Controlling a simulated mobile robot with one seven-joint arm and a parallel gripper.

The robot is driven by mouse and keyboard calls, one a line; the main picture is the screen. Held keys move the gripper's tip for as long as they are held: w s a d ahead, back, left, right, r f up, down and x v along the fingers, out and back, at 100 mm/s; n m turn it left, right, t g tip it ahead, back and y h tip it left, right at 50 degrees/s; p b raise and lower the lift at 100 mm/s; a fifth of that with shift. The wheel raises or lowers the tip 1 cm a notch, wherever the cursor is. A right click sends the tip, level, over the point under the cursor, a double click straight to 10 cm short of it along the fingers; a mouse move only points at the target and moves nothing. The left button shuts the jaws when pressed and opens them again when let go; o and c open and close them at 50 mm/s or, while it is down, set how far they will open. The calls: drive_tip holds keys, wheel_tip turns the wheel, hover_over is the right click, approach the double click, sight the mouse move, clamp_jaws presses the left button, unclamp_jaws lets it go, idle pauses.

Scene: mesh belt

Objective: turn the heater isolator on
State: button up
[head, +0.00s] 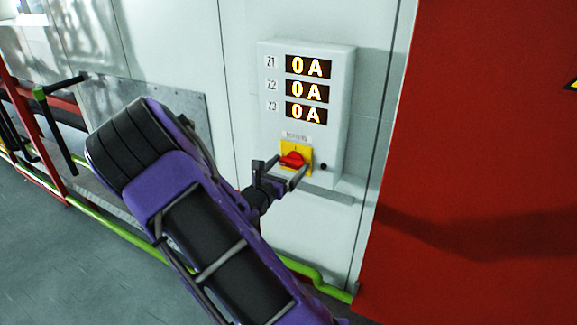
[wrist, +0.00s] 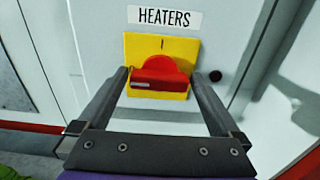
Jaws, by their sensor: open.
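The heater isolator is a red rotary handle (head: 292,160) on a yellow plate (head: 307,148), low on a pale wall box. In the wrist view the red handle (wrist: 160,82) lies crosswise, under a label reading HEATERS (wrist: 165,17). The yellow plate (wrist: 185,50) has a dark mark at its top centre. My gripper (head: 288,170) is open in front of the isolator. In the wrist view its two fingers (wrist: 160,78) stand left and right of the handle. I cannot tell whether they touch it.
The wall box (head: 335,120) carries three lit displays (head: 307,92), each reading 0 A, marked Z1, Z2 and Z3. A small black knob (wrist: 215,76) sits right of the isolator. A red panel (head: 480,150) stands at the right. A green rail (head: 120,240) runs along the wall's foot.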

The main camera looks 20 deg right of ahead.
drive_tip(key=shift+w+d, duration=0.1)
drive_tip(key=c, duration=1.1)
drive_tip(key=shift+o, duration=0.2)
drive_tip(key=shift+f+m+b, duration=0.1)
drive_tip(key=shift+m+b, duration=0.2)
drive_tip(key=shift+b, duration=0.05)
drive_tip(key=m+b, duration=0.3)
drive_tip(key=shift+f+m, duration=0.15)
drive_tip(key=shift+m, duration=0.15)
drive_tip(key=m+b, duration=0.2)
drive_tip(key=m, duration=0.1)
drive_tip(key=shift+d+m, duration=0.1)
drive_tip(key=shift+m, duration=0.3)
drive_tip(key=m, duration=0.4)
drive_tip(key=shift+s, duration=0.2)
drive_tip(key=m, duration=0.5)
drive_tip(key=shift+m, duration=0.4)
